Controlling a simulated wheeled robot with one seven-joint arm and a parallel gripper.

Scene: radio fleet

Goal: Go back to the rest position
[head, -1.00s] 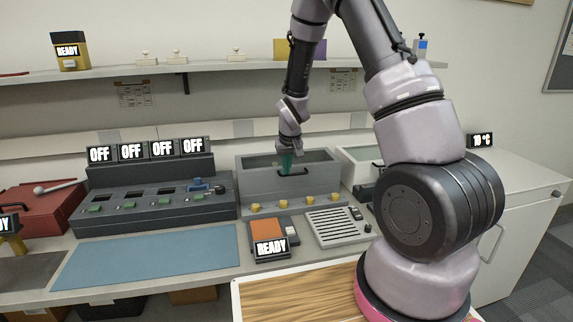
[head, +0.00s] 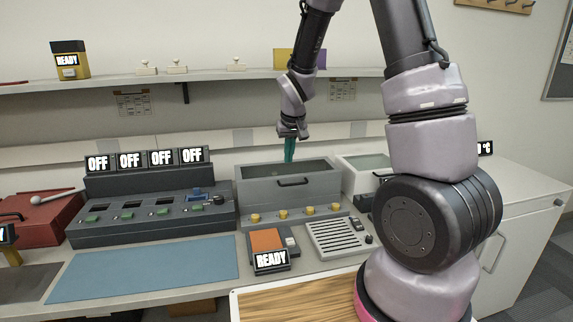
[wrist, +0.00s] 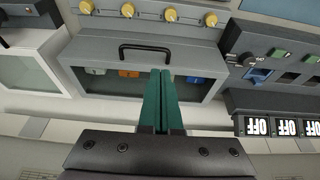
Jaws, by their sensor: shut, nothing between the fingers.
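My gripper (head: 289,150) has green fingers that are closed together with nothing between them. In the head view it hangs pointing down over the grey box with a window lid and black handle (head: 291,182), near its back edge. In the wrist view the closed fingers (wrist: 168,75) reach across the window of the same box (wrist: 145,85), and several coloured items show dimly behind the glass. I cannot tell from the pictures whether the fingers touch the lid; in the head view they appear above it.
A shelf (head: 220,78) runs along the wall behind my arm. A charger bank (head: 150,212) with OFF signs stands left of the box. A vented unit (head: 337,237) and an orange-topped device (head: 266,240) sit in front. The blue mat (head: 145,268) is bare.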

